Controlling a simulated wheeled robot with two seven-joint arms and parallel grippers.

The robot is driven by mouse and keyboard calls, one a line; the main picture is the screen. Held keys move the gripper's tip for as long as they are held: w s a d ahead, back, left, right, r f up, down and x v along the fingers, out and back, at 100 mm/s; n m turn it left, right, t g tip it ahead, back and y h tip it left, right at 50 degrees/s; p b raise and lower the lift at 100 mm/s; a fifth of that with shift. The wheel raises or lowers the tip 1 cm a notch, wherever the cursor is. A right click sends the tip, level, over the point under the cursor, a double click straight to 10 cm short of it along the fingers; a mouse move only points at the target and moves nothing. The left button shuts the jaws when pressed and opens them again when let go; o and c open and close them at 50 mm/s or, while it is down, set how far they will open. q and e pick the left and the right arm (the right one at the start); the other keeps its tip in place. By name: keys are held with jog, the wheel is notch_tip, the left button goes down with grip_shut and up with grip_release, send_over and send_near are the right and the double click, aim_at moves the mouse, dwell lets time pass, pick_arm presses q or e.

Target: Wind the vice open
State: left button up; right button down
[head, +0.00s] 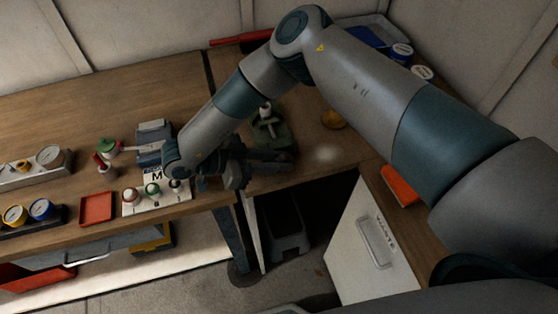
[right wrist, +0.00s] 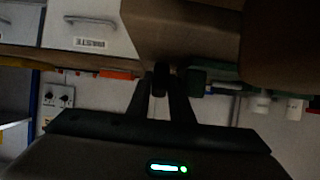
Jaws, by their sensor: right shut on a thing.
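The vice (head: 272,134) seems to be the dark green device at the front edge of the bench, in the middle of the head view. My right gripper (head: 262,161) is beside its front side, with its fingers reaching in from the left. In the right wrist view my right gripper (right wrist: 163,88) is shut on a small dark part (right wrist: 160,79) at the fingertips, which looks like the vice's handle. A green piece (right wrist: 195,81) shows just to its right. The picture is too dark to tell the jaw gap of the vice. My left gripper is not in view.
A control panel with buttons (head: 131,205) stands left of my right wrist. A red tray (head: 96,208) and gauges (head: 49,156) are farther left. A yellow round item (head: 333,119) sits right of the vice. A white waste cabinet (head: 350,252) stands at lower right.

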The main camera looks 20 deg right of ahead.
jog(key=c, duration=1.9)
grip_release()
jog(key=shift+o, duration=0.2)
